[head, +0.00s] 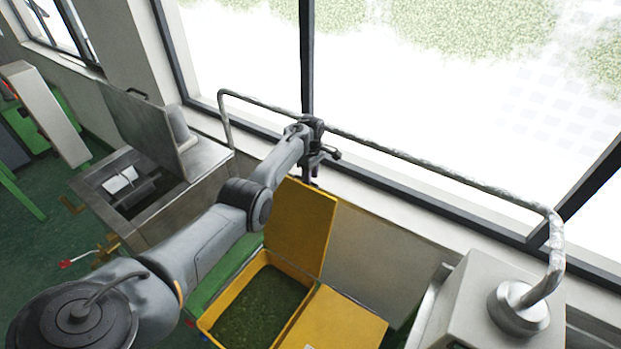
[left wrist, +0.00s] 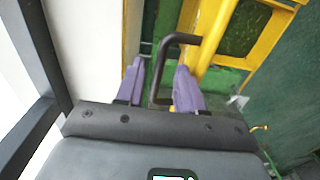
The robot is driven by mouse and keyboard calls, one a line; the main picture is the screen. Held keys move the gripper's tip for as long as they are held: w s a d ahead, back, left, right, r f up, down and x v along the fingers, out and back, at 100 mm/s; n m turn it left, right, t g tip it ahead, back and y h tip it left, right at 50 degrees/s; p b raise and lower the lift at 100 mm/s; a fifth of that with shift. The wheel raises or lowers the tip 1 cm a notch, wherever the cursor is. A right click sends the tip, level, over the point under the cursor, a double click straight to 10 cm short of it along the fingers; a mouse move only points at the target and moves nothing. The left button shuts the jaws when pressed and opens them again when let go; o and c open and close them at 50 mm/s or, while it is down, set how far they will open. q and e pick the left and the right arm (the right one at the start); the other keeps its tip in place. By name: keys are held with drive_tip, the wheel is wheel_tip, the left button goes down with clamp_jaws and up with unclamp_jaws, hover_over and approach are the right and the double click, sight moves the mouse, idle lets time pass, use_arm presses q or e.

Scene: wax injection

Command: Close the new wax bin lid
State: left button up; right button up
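A yellow bin (head: 234,301) stands low in the middle of the head view, with dark green contents inside. Its yellow lid (head: 302,222) stands raised at the back, near the window wall. My left gripper (head: 312,168) is at the lid's upper edge. In the left wrist view, its two purple fingers (left wrist: 160,88) are spread apart. A dark U-shaped handle (left wrist: 182,39) reaches between them, with a visible gap on both sides. The yellow lid (left wrist: 212,32) shows just beyond the handle. My right gripper is not in view.
A second yellow lid (head: 338,322) lies flat beside the open bin. A grey machine with a bent metal pipe (head: 430,160) stands at right, the pipe running along the window. A metal tank (head: 165,222) with a raised cover stands at left.

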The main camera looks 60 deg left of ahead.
use_arm(q)
drive_tip(key=shift+f, duration=0.55)
clamp_jaws()
